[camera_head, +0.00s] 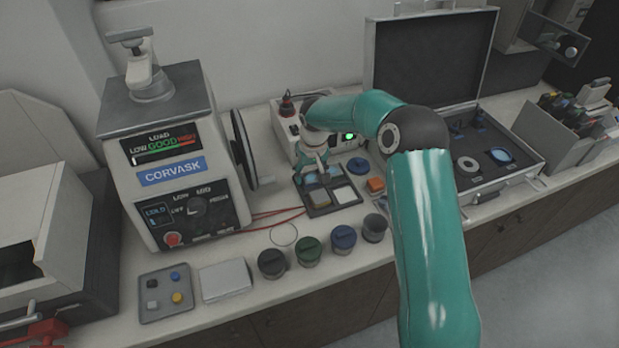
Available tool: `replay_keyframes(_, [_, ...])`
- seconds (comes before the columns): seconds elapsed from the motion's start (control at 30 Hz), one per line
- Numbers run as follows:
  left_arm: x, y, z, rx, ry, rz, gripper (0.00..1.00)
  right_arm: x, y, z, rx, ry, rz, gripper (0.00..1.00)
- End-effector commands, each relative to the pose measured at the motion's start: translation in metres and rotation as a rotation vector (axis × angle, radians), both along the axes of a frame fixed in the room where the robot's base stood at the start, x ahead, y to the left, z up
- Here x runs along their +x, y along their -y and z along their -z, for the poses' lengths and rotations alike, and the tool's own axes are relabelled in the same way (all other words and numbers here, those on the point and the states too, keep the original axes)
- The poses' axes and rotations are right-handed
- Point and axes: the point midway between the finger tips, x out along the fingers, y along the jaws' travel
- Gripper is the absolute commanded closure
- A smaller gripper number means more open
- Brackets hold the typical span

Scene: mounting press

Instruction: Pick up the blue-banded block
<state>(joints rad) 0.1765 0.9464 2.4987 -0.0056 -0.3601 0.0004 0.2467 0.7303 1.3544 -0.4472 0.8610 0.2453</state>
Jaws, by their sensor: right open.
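My right gripper (316,172), at the end of the teal arm, is open and points down over the back part of a small dark tray (333,209). The tray holds several blocks in compartments. A pale bluish block (335,172) shows at the back right, right beside the fingers. A white block (344,194) lies at the front right and a dark one (318,198) at the front left. The gripper partly hides the back left compartment, where some blue shows. I cannot tell which block has the blue band, or whether the fingers touch one. My left gripper is out of view.
The mounting press (170,160) stands left of the tray, with red cables (275,214) between them. Several lidded jars (308,251) line the front edge. An orange block (376,185) and a blue disc (358,165) lie right of the tray. An open case (490,186) stands farther right.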

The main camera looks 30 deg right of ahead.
Motion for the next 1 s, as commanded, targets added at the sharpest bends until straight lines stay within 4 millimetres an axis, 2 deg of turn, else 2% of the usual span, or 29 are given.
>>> replay_keyframes(0.3, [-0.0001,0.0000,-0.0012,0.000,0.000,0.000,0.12,0.0006,0.0007,0.0063,0.000,0.001,0.001,0.43])
replay_keyframes(0.63, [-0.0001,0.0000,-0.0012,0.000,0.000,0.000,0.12,0.0004,0.0009,0.0059,0.000,0.001,0.001,0.98])
replay_keyframes(1.0, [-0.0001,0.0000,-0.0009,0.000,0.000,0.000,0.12,0.0008,0.0015,0.0036,0.000,0.003,0.002,1.00])
